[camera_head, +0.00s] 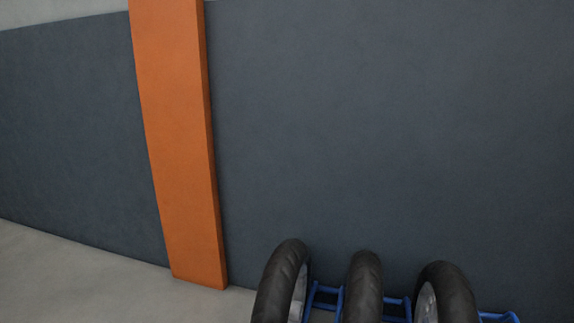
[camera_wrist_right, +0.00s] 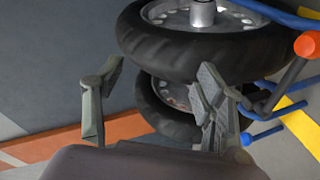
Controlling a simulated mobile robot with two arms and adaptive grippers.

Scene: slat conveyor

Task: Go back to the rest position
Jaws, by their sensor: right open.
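My right gripper (camera_wrist_right: 158,82) shows in the right wrist view, with its two grey fingers spread apart and nothing held between them. A black tyre (camera_wrist_right: 205,50) on a metal hub lies just beyond the fingertips. The right finger overlaps this tyre in the picture, and I cannot tell whether they touch. A second wheel (camera_wrist_right: 165,122) shows farther back, partly hidden by the right finger. Neither gripper shows in the head view, and my left gripper is in no view.
In the head view, several black wheels (camera_head: 365,288) stand in a blue rack (camera_head: 326,290) at the bottom, cut off by the frame. Behind them is a dark grey wall (camera_head: 390,110) with an orange post (camera_head: 178,150). Bare grey floor (camera_head: 75,275) shows at lower left.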

